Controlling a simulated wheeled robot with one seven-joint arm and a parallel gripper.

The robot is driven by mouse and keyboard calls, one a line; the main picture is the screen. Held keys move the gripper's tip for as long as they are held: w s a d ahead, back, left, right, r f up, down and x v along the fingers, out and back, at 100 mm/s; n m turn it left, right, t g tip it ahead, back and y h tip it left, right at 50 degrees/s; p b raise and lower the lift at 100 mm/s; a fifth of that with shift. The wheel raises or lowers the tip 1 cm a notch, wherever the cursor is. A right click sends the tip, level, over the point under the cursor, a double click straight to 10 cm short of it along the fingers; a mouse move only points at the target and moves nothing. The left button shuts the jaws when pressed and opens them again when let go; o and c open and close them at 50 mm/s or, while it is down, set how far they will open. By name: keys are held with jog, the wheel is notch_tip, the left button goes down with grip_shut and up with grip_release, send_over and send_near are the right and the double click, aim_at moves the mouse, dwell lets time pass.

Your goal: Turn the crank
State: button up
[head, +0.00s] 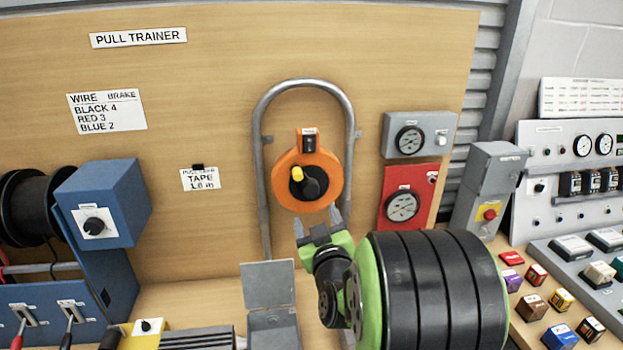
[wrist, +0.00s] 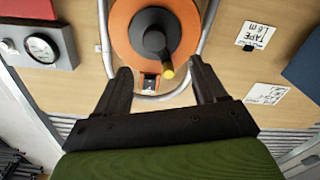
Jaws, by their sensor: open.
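An orange round reel (head: 283,195) is mounted on the wooden panel inside a grey bent-pipe frame (head: 259,140). At its middle is a black crank (head: 312,187) with a yellow knob (head: 297,173) at the upper left of the hub. My gripper (head: 317,222) is open and empty, just in front of and below the reel in the head view. In the wrist view, which looks turned over, the yellow knob (wrist: 167,72) shows between the finger lines of my gripper (wrist: 161,66). I cannot tell the depth gap; no contact is visible.
The pipe frame flanks the reel on both sides. A red gauge box (head: 402,183) and a grey gauge box (head: 437,127) sit to its right. A blue machine (head: 110,205) stands at left. An open grey box (head: 268,285) lies below, on the bench.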

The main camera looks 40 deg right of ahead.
aim_at(311, 191)
jog(key=p+x, duration=0.6)
jog(key=p, duration=0.1)
jog(key=p+x, duration=0.3)
jog(key=x, duration=0.1)
jog(key=shift+s+d+r, duration=0.15)
jog(key=shift+d+r, duration=0.25)
jog(key=shift+w+d+f+p, duration=0.25)
jog(key=shift+w+p, duration=0.35)
jog(key=shift+f, duration=0.1)
grip_shut()
